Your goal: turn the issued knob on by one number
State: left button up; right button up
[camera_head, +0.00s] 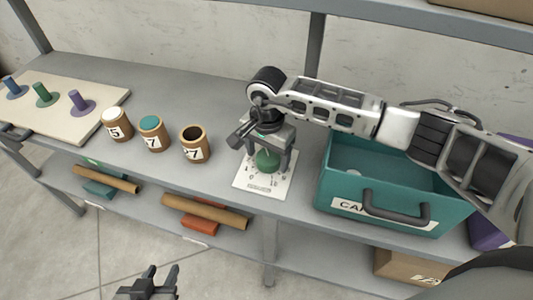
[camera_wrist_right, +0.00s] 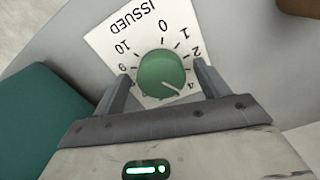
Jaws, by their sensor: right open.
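The green issued knob (camera_head: 267,161) sits on a white dial card (camera_head: 250,182) on the grey shelf top. In the right wrist view the knob (camera_wrist_right: 161,73) shows a pale pointer line aimed at the lower right, close to the 4. The card there (camera_wrist_right: 125,38) reads ISSUED, with numbers around the knob. My right gripper (camera_head: 268,155) is over the knob, pointing down. It is open, with one finger on each side of the knob and gaps visible in the wrist view (camera_wrist_right: 160,80). My left gripper (camera_head: 160,274) is low at the bottom edge, open and empty, away from the shelf.
A teal crate (camera_head: 345,212) with a dark handle stands right of the card. Three numbered pots, white-topped (camera_head: 117,124), teal-topped (camera_head: 153,133) and dark-topped (camera_head: 195,144), stand left. A pale board (camera_head: 60,112) with coloured pegs is further left. Rolls lie on the lower shelf.

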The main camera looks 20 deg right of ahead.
jog(key=shift+f, duration=0.45)
jog(key=c, duration=1)
